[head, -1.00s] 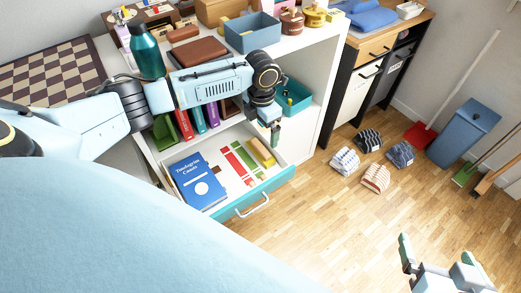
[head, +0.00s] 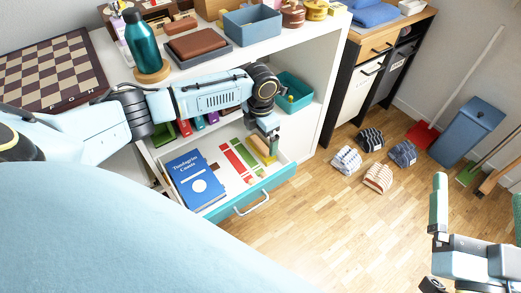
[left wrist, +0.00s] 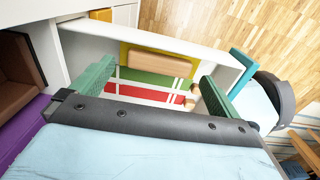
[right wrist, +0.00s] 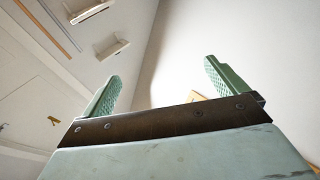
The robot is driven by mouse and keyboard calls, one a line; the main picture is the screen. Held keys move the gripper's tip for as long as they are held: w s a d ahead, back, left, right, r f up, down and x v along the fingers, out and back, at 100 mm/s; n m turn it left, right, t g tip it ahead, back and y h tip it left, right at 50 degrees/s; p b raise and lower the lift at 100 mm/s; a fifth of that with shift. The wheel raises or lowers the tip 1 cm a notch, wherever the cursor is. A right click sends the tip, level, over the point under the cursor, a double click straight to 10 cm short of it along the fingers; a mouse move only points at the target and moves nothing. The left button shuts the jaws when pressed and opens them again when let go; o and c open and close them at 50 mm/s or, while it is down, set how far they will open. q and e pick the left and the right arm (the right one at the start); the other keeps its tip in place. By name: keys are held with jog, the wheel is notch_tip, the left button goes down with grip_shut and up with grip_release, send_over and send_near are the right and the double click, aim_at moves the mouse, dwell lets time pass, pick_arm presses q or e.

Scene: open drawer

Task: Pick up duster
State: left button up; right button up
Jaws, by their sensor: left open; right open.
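The duster (head: 259,145) has a wooden back over a yellow base and lies in the open drawer (head: 243,206), near its right end. In the head view my left gripper partly covers it. In the left wrist view the duster's wooden back (left wrist: 160,63) shows whole, between and beyond the two open green fingers, not touched by them. My left gripper (head: 270,141) is open and empty, just above the drawer. My right gripper (head: 478,205) is open and empty over the floor, far from the drawer; its wrist view shows only walls and fittings between its fingers (right wrist: 160,82).
A blue book (head: 193,180) lies at the drawer's left, with red and green flat items (head: 236,161) beside the duster. Upright binders (head: 199,122) stand behind. A teal bin (head: 295,92) sits on the shelf.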

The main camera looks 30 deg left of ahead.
aim_at(260, 148)
pick_arm(q)
notch_tip(260, 148, down, 2)
jog(key=shift+f+b, duration=0.1)
jog(key=shift+b, duration=0.45)
jog(key=shift+f, duration=0.25)
pick_arm(e)
jog(key=shift+s+a+r+t+y, duration=0.15)
jog(key=shift+s+r+t, duration=0.15)
jog(key=shift+r+t, duration=0.35)
jog(key=shift+s+d+r+t+y, duration=0.1)
jog(key=shift+s+r+t+y, duration=0.15)
jog(key=shift+r+t, duration=0.4)
jog(key=shift+s+a+r+t+y, duration=0.1)
jog(key=shift+s+r+t, duration=0.25)
jog(key=shift+r, duration=0.45)
pick_arm(q)
jog(key=c, duration=0.9)
